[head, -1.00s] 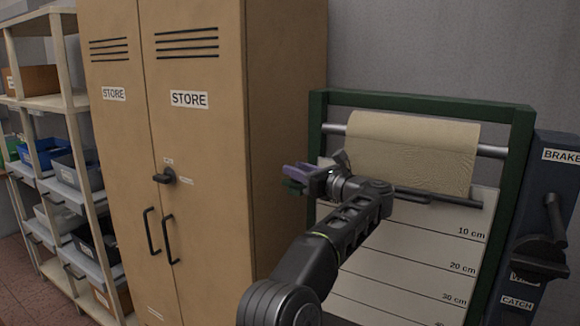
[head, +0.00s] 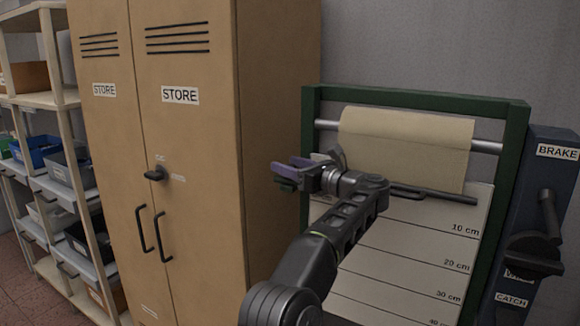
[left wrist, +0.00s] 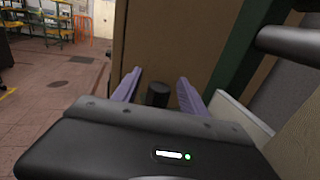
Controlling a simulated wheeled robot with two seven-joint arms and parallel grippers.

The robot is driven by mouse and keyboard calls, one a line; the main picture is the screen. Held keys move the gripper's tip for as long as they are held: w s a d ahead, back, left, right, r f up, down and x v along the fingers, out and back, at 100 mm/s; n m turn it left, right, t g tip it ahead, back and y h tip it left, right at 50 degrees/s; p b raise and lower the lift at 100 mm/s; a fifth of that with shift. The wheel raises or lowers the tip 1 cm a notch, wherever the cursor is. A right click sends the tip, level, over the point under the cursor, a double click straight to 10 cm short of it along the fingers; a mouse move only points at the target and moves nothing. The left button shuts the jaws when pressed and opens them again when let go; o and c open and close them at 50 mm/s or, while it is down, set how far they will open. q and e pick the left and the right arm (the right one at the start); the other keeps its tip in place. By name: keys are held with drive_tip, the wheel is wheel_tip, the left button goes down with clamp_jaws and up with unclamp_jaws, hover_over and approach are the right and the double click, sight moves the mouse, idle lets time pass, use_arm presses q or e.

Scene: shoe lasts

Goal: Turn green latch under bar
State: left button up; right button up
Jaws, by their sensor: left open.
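My left gripper (head: 283,172) is open, with purple fingers, in front of the left post of the green frame (head: 312,150). Its fingers point left, toward the cabinet side. A small dark green patch (head: 288,184) shows just under the fingers; I cannot tell if it is the latch. A dark bar (head: 430,193) runs below the paper roll (head: 405,145), its left end partly behind my gripper. In the left wrist view the purple fingers (left wrist: 157,92) stand apart, with a short black cylinder (left wrist: 157,95) between them. I see no clear green latch. My right gripper is out of view.
A tan cabinet (head: 180,180) stands left of the frame, with shelves of bins (head: 55,190) further left. A dark blue panel (head: 520,210) with a BRAKE lever (head: 550,212) and a CATCH label (head: 511,299) stands at right. A silver rod (head: 487,146) carries the roll.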

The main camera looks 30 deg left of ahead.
use_arm(q)
drive_tip(key=shift+r, duration=0.5)
wheel_tip(320, 180, up, 9)
drive_tip(key=p, duration=0.6)
